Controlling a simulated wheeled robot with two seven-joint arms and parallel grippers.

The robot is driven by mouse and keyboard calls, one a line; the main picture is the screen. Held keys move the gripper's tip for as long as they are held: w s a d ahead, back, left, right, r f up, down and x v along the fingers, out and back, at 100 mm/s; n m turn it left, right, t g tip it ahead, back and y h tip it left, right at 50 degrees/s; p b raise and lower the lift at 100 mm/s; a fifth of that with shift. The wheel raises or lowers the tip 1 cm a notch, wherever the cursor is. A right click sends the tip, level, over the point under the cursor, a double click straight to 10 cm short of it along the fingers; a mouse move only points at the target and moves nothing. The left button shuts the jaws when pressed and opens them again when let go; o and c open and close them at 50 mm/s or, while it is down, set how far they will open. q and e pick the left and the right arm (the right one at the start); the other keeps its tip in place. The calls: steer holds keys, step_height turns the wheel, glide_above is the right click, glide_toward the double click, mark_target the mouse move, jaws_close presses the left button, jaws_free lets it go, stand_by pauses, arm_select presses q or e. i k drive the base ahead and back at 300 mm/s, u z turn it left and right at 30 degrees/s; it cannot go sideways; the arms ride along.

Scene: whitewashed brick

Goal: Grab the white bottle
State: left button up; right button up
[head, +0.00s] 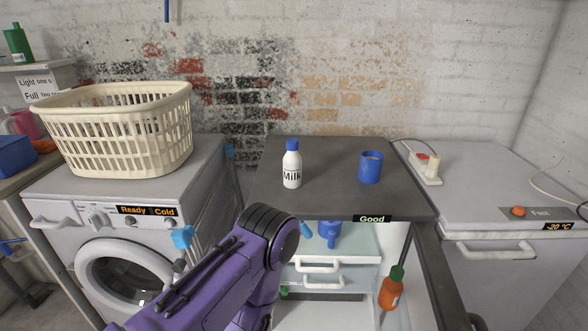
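The white bottle (292,168) has a blue cap and a "Milk" label. It stands upright on the dark top (335,200) of an open-fronted cabinet, to the left of a blue mug (370,167). One of my purple arms reaches in from the bottom of the head view. Its thick dark joint is in front of and below the bottle, apart from it. I see no gripper clearly at the end of this arm, and my other arm is not in view. Nothing touches the bottle except the surface under it.
A cream laundry basket (120,132) sits on the washing machine (128,220) at left. A white freezer (490,215) with a power strip (427,167) stands at right. Below the dark top are white drawers (320,268) and an orange bottle (391,289). Dark surface around the white bottle is clear.

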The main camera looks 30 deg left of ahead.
mark_target(292, 160)
steer(key=z, duration=1.5)
steer(key=k, duration=0.95)
steer(key=u, duration=1.8)
steer(key=i, duration=0.8)
